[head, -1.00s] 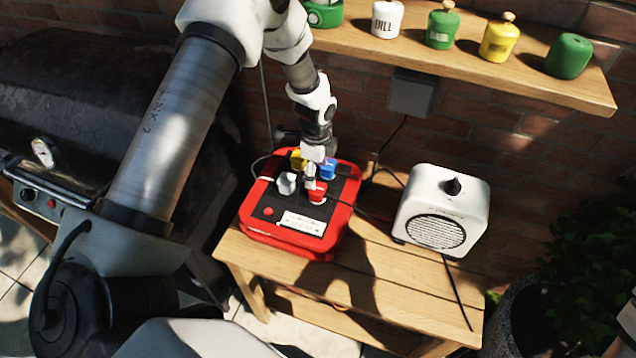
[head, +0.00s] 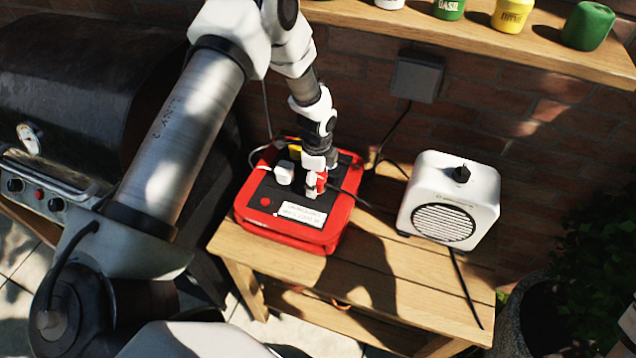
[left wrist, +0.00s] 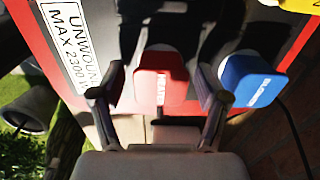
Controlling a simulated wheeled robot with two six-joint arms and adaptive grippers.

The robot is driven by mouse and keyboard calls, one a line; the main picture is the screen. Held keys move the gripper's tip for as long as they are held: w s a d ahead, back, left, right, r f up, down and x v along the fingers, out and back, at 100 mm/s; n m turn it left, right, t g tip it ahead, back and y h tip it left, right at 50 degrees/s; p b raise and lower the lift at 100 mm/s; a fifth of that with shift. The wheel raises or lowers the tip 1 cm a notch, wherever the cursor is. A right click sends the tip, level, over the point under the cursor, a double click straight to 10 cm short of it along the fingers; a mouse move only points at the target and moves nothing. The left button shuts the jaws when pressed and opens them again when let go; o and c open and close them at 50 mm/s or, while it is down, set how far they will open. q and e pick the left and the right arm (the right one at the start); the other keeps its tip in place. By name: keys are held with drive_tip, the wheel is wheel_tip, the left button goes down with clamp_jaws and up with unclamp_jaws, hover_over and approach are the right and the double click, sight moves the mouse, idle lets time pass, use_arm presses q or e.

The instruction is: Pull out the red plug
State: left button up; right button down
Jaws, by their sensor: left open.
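The red plug (head: 321,182) sits in the dark top of a red power box (head: 341,218), mostly hidden by my left gripper in the head view. In the left wrist view the red plug (left wrist: 161,82), lettered HEATER, lies between the two open fingers. My left gripper (left wrist: 160,112) is open around it, with gaps on both sides. It also shows over the box in the head view (head: 316,188). A blue plug (left wrist: 252,80) stands close beside the right finger. A white plug (head: 284,173) and a yellow plug (head: 294,150) also sit in the box. My right gripper is not in view.
The box stands on a wooden table (head: 385,262). A white heater (head: 450,205) stands to its right, with a cord over the table edge. A shelf (head: 430,30) with jars crosses above. A dark grill (head: 90,80) is at the left.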

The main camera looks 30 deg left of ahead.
use_arm(q)
drive_tip(key=shift+w, duration=0.1)
idle(0.6)
clamp_jaws()
drive_tip(key=shift+r+p, duration=2.2)
drive_tip(key=shift+r, duration=0.8)
